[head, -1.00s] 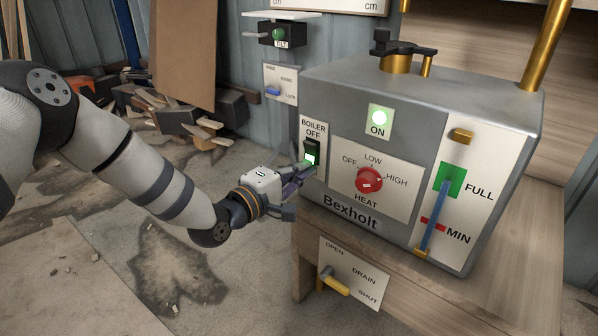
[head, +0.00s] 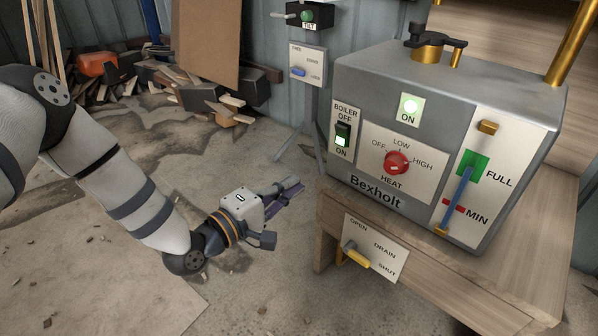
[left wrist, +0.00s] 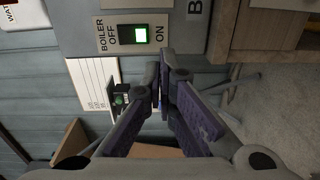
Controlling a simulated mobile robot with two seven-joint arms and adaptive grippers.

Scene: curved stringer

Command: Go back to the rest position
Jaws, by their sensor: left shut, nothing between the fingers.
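My left gripper (head: 290,188) is shut and empty, in the open air over the floor to the left of the boiler's wooden bench. Its fingers also show in the left wrist view (left wrist: 165,85). The grey boiler (head: 365,95), marked Bexholt, stands on the bench. Its boiler switch (head: 342,134) has a lit green part at the ON end. The switch also shows in the left wrist view (left wrist: 140,35), apart from the fingers. The ON lamp (head: 411,106) glows. The red heat knob (head: 397,163) sits on the front. My right gripper is not in view.
The wooden bench (head: 480,255) carries a drain panel with a yellow handle (head: 357,260). A small panel with a blue lever (head: 298,72) and a tilt switch (head: 308,15) are on the back wall. Scrap wood (head: 225,108) lies at the back left. The floor around my gripper is clear.

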